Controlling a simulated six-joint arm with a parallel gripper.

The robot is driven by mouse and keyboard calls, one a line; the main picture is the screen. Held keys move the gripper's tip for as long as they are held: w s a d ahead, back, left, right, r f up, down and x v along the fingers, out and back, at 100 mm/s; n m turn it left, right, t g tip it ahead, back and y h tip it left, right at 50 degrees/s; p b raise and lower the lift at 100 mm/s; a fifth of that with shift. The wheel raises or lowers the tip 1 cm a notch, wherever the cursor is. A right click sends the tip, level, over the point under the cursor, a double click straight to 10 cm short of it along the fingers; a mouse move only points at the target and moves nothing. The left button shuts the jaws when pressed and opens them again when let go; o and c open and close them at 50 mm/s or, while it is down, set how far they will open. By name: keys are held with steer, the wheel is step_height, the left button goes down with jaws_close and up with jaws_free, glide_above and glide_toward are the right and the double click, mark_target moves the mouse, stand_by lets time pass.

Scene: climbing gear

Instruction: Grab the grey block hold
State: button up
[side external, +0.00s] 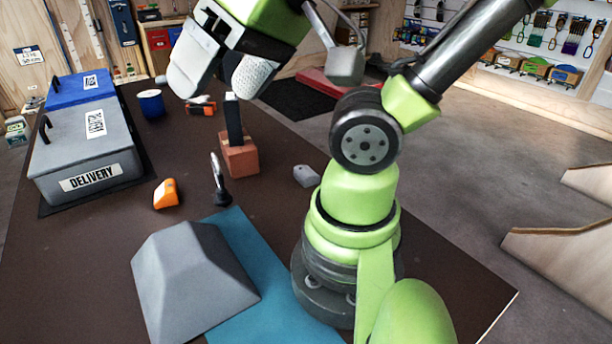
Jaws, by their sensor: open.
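A small grey block hold (306,175) lies on the dark table (275,215), just left of my arm's green base and right of the wooden block. It stands apart from the things around it. A much larger grey faceted volume (190,278) rests at the front, partly over a blue mat (262,270). My gripper (222,78) is at the top of the view, raised above the table, up and left of the small hold. Its two pale finger pads are spread apart with nothing between them.
A reddish block (240,155) with a dark upright piece (234,120) stands below my gripper. Near it are an orange hold (166,194), a dark-based metal tool (221,185) and a blue mug (151,104). A grey delivery box (85,155) and blue box (80,88) stand left.

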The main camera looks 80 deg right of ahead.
steer(key=w+d+f+n+g+h, duration=0.2)
steer(key=w+d+f+g+h, duration=0.15)
steer(key=d, duration=0.35)
steer(key=n+g+h, duration=0.2)
steer(key=n+g, duration=0.5)
steer(key=n, duration=0.3)
glide_above(305, 170)
steer(key=w+a, duration=0.1)
steer(key=w, duration=0.1)
steer(key=shift+y, duration=0.25)
step_height(305, 170, down, 22)
steer(key=shift+r, duration=0.15)
steer(key=shift+s+a+x, duration=0.1)
steer(key=shift+a+x, duration=0.05)
steer(key=shift+x, duration=0.95)
steer(key=shift+s+a+x, duration=0.1)
steer(key=shift+a+x, duration=0.05)
steer(key=shift+x, duration=1)
steer(key=shift+s+d+f, duration=0.15)
steer(key=shift+d+f, duration=0.05)
steer(key=shift+f, duration=0.4)
steer(key=shift+c, duration=0.4)
